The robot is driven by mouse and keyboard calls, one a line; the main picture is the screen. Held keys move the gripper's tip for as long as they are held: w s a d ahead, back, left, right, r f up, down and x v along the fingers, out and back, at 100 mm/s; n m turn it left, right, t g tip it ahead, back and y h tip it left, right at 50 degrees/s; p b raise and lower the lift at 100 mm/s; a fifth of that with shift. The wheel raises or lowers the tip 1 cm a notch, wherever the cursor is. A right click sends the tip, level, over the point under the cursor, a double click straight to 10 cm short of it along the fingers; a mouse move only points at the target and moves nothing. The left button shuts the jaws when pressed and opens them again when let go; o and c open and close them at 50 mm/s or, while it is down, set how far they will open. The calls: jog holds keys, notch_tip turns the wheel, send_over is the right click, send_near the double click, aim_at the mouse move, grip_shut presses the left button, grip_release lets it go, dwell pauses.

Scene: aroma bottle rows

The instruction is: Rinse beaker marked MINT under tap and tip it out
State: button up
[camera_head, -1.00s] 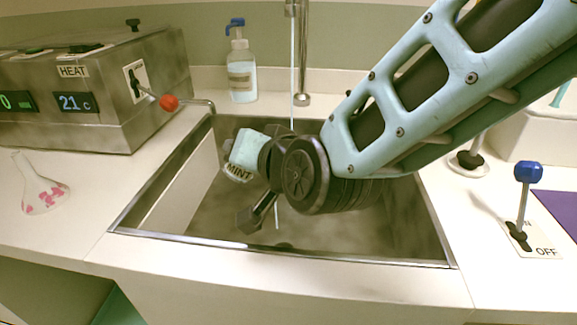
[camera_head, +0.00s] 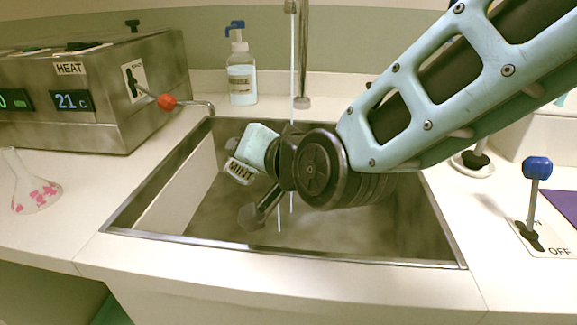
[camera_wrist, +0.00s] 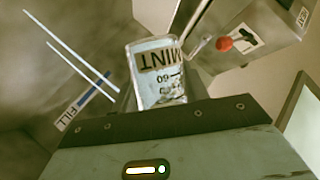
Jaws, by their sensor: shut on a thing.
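The MINT beaker (camera_head: 241,172) is clear glass with a black-on-cream label and hangs tilted over the left part of the sink (camera_head: 160,172). It also shows in the wrist view (camera_wrist: 158,75), with its label upside down and a graduation mark. My gripper (camera_head: 252,150) is shut on the beaker; its fingertips are mostly hidden. The tap (camera_head: 304,60) stands at the back of the sink. A thin white stream (camera_head: 293,75) falls behind my wrist, and two thin white lines (camera_wrist: 72,58) show in the wrist view, apart from the beaker. Whether liquid is inside is unclear.
A steel heater box (camera_head: 100,115) with a red-knobbed lever (camera_head: 167,102) stands left of the sink. A flask with pink pieces (camera_head: 35,190) is at the far left, a pump bottle (camera_head: 242,75) behind. A blue-knobbed lever (camera_head: 537,168) by an OFF mark stands right.

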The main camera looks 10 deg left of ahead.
jog(key=shift+w+d+f+m+y+b, duration=0.15)
jog(key=shift+f+m+y+b, duration=0.65)
jog(key=shift+b, duration=2.45)
jog(key=shift+r+m+g+b, duration=0.1)
jog(key=shift+m+g+b, duration=0.2)
jog(key=shift+m+b, duration=0.3)
dwell(0.5)
jog(key=shift+r, duration=0.1)
dwell(0.6)
jog(key=shift+d+r+m+y, duration=0.1)
jog(key=shift+r+m+y, duration=0.1)
jog(key=shift+m+y, duration=0.25)
jog(key=shift+r+m, duration=0.1)
jog(key=shift+m, duration=0.15)
jog(key=shift+w+d+r+m+y+p, duration=0.15)
jog(key=shift+m+y+p, duration=0.15)
jog(key=shift+p, duration=0.1)
jog(key=shift+w+d+r+p, duration=0.1)
jog(key=shift+w+d+p, duration=0.1)
jog(key=shift+p, duration=0.25)
dwell(0.3)
